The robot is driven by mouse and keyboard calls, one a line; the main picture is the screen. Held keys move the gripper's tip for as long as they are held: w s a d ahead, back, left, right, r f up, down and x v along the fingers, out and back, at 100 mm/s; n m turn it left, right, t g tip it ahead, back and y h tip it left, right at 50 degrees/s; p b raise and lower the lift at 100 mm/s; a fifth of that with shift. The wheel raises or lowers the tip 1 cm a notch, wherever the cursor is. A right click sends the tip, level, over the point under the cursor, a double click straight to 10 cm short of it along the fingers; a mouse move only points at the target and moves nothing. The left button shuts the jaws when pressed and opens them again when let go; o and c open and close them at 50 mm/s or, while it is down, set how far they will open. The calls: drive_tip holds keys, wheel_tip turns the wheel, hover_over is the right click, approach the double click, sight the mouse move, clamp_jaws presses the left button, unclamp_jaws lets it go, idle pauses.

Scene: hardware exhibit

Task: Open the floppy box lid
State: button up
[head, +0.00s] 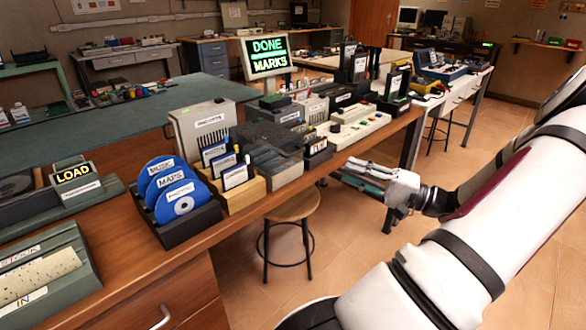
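A grey box with a dark, smoky lid (262,136), which looks like the floppy box, stands on the wooden bench in the head view. Its lid appears to be down. A wooden holder with labelled floppy disks (234,176) stands just in front of it and to its left, covering part of it. My gripper (342,170) is to the right of the box, out beyond the bench's front edge and apart from it. Its fingers point left and look spread, with nothing seen between them.
Blue discs in a black rack (174,195) stand left of the floppy holder. A cream panel with coloured buttons (360,128) sits right of the box. A beige unit (201,128) is behind. A stool (293,210) stands below the bench edge (270,207). The floor at right is open.

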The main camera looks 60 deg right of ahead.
sight(302, 155)
drive_tip(key=b+x, duration=0.2)
drive_tip(key=x, duration=1.1)
drive_tip(key=shift+w+a, duration=0.15)
drive_tip(key=shift+w, duration=0.15)
clamp_jaws()
